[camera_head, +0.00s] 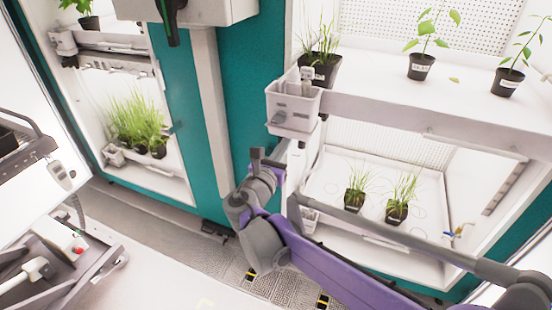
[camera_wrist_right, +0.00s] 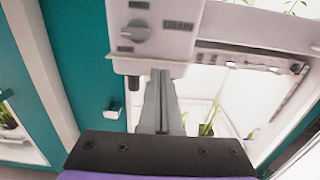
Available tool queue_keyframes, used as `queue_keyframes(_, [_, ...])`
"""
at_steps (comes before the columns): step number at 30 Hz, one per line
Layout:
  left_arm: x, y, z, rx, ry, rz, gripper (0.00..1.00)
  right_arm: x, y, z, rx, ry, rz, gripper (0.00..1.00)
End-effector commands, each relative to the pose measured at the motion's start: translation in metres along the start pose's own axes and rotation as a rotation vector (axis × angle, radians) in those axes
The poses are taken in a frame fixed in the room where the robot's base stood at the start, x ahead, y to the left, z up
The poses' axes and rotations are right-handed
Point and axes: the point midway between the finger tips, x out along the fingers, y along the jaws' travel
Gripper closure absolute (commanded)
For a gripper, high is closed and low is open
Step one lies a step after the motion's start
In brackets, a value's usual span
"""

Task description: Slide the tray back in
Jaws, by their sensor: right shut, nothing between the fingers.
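The likely tray is the white lower tray (camera_head: 425,212) in the right-hand chamber, with two small black pots of grass (camera_head: 354,199) (camera_head: 397,212) on it. My right arm crosses in front of its front side and hides part of it. I cannot tell how far the tray sticks out. My right gripper (camera_head: 268,156) is shut and empty, to the left of the tray and below the white caddy. In the right wrist view its closed fingers (camera_wrist_right: 163,100) point towards the chamber, below a white box with a dial (camera_wrist_right: 140,30). My left gripper is not in view.
The white caddy (camera_head: 293,108) hangs at the left end of the upper shelf (camera_head: 375,110), which holds several potted plants. A second chamber with grass pots (camera_head: 138,128) is at left. A cart (camera_head: 65,250) stands at lower left. Floor (camera_head: 165,250) between is clear.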

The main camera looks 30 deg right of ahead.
Motion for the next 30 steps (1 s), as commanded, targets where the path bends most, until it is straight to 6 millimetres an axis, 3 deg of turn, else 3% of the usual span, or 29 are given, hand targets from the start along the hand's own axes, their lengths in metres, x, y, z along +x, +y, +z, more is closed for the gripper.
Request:
queue_keyframes(3, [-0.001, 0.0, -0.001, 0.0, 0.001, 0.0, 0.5, 0.02, -0.001, 0.001, -0.001, -0.001, -0.003, 1.0])
queue_keyframes(7, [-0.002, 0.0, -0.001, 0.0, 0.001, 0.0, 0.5, 0.032, 0.0, 0.0, 0.0, 0.0, -0.001, 1.0])
queue_keyframes(23, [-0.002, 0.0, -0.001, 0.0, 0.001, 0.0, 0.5, 0.038, 0.0, 0.0, 0.001, 0.0, 0.0, 1.0])
queue_keyframes(30, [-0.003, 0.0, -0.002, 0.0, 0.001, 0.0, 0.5, 0.053, 0.0, 0.0, 0.0, -0.001, -0.002, 1.0])
